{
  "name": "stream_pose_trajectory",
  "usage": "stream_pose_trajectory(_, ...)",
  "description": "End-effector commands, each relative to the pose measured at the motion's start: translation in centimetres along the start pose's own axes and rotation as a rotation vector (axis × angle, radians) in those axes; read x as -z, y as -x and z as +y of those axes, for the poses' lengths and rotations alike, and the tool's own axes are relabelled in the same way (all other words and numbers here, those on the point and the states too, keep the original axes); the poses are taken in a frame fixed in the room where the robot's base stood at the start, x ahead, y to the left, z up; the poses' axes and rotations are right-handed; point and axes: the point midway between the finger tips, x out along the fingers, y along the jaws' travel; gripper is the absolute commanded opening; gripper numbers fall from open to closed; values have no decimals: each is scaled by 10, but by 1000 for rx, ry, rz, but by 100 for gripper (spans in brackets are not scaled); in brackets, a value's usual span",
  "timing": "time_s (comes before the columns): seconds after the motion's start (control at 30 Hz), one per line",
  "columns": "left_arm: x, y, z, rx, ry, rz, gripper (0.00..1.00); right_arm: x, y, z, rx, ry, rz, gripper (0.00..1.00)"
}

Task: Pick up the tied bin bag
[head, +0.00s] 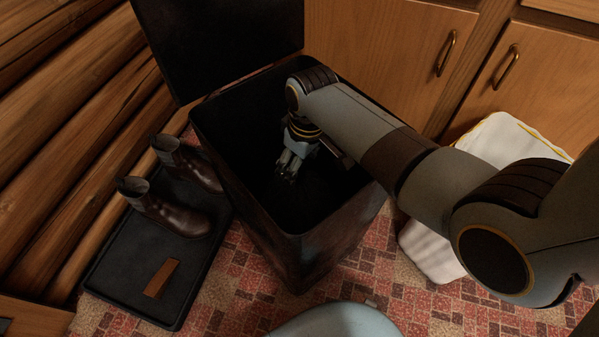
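A tall black bin (300,245) stands on the floor with its lid (225,45) raised at the back. My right arm reaches in from the right. My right gripper (287,172) points down inside the bin's mouth. Its fingertips are small and dark against the black inside, so I cannot tell whether they are apart or closed on something. The inside of the bin is too dark to make out a tied bag for sure. My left gripper is not in view.
Brown boots (165,207) stand on a black tray (125,270) left of the bin, with a small brown block (162,278). Wooden cupboards (395,60) are behind. A white, yellow-edged thing (500,140) lies at the right, partly behind my arm. Patterned rug (235,290) covers the floor.

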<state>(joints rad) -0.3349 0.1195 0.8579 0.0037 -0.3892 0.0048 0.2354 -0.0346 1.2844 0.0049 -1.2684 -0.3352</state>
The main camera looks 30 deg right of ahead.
Motion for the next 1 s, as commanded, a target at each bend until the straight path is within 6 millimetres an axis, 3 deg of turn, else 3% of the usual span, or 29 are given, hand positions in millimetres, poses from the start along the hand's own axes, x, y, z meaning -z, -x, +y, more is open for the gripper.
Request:
stream_pose_trajectory(0.1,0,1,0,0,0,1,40,1,1,0,0,0,1,70)
stream_pose_trajectory(0.63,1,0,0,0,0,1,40,0,1,0,0,0,1,1)
stream_pose_trajectory(1.0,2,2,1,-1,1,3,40,3,5,0,-1,0,6,0)
